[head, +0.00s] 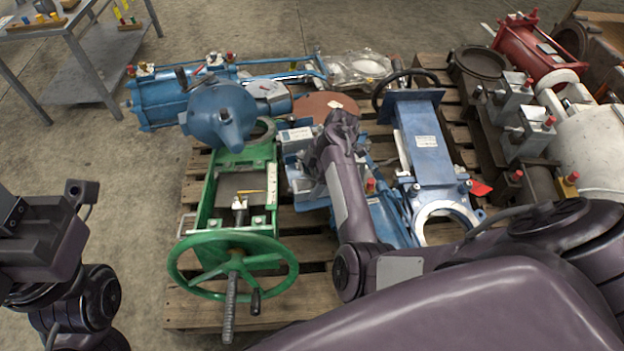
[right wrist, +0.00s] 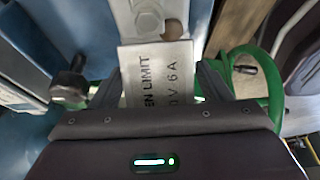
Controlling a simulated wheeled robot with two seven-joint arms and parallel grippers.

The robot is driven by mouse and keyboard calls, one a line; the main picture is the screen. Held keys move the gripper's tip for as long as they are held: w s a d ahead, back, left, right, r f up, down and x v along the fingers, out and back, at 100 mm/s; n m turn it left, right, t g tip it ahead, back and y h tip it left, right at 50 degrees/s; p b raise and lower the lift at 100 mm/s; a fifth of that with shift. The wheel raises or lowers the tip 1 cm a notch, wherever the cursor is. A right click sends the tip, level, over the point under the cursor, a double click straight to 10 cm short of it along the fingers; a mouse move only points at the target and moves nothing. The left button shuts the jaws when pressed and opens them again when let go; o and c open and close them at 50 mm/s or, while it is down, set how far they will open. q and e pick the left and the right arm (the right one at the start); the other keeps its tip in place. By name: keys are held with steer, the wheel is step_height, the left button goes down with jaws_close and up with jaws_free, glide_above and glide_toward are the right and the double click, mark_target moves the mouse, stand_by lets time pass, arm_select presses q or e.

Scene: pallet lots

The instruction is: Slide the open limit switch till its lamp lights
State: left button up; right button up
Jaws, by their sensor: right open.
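The open limit switch is a pale box (right wrist: 158,75) whose label reads partly "EN LIMIT" in the right wrist view. In the head view a pale labelled box (head: 296,136), likely the same switch, sits just left of my right gripper (head: 322,128). My right gripper is open, and its dark fingers (right wrist: 160,88) stand on either side of the labelled box; I cannot tell whether they touch it. No lit lamp can be made out on the switch; part of it is hidden by the gripper. My left gripper (head: 42,225) is at the far left, its jaws unclear.
A green valve frame with a handwheel (head: 232,262) stands left of my right arm on the wooden pallet (head: 190,310). A blue gate valve (head: 425,150) lies to the right, blue actuators (head: 165,100) behind. A metal table (head: 85,55) is at upper left; the floor before it is clear.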

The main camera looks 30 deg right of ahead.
steer(key=c, duration=1.3)
steer(key=shift+w+d+r+p, duration=0.1)
steer(key=shift+w+r+p, duration=0.15)
steer(key=shift+p, duration=0.25)
steer(key=shift+c, duration=0.2)
steer(key=shift+w+f, duration=0.15)
steer(key=shift+f, duration=0.1)
steer(key=o, duration=1.3)
steer(key=shift+o, duration=0.2)
